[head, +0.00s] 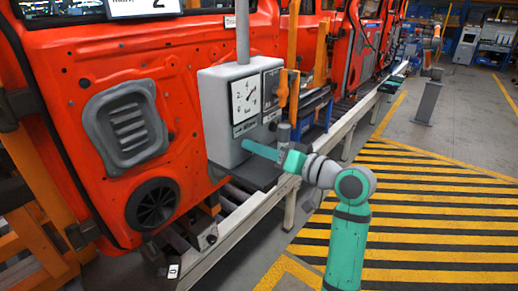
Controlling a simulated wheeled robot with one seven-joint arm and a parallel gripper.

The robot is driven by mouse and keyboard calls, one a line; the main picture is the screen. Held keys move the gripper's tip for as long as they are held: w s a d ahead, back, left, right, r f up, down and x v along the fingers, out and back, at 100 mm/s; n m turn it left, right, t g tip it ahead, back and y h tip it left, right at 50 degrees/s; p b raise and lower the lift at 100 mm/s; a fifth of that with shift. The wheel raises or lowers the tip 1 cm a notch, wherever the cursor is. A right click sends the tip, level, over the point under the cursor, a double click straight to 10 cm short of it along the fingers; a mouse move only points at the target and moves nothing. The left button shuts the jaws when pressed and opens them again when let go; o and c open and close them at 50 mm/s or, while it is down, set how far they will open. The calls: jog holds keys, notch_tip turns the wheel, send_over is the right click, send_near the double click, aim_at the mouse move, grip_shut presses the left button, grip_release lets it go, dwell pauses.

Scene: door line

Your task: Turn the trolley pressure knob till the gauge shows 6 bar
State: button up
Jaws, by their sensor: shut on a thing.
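The grey pressure box (220,115) stands in front of an orange door. Its white gauge (245,98) faces me, with a dark needle slanting up and to the right; the figures are too small to read surely. My gripper (247,146) reaches from the right to the lower front of the box, below the gauge, and is shut on the pressure knob there. The knob itself is hidden behind my gripper and cannot be made out.
A dark shelf (248,176) lies under the box. A pale rail (250,215) runs along the line. The yellow-striped floor (430,210) at right is clear.

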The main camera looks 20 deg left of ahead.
jog(key=shift+r, duration=0.1)
jog(key=o, duration=0.8)
jog(key=shift+c, duration=0.2)
jog(key=shift+d, duration=0.1)
jog(key=shift+d, duration=0.25)
jog(key=v, duration=1)
jog(key=shift+s+d, duration=0.1)
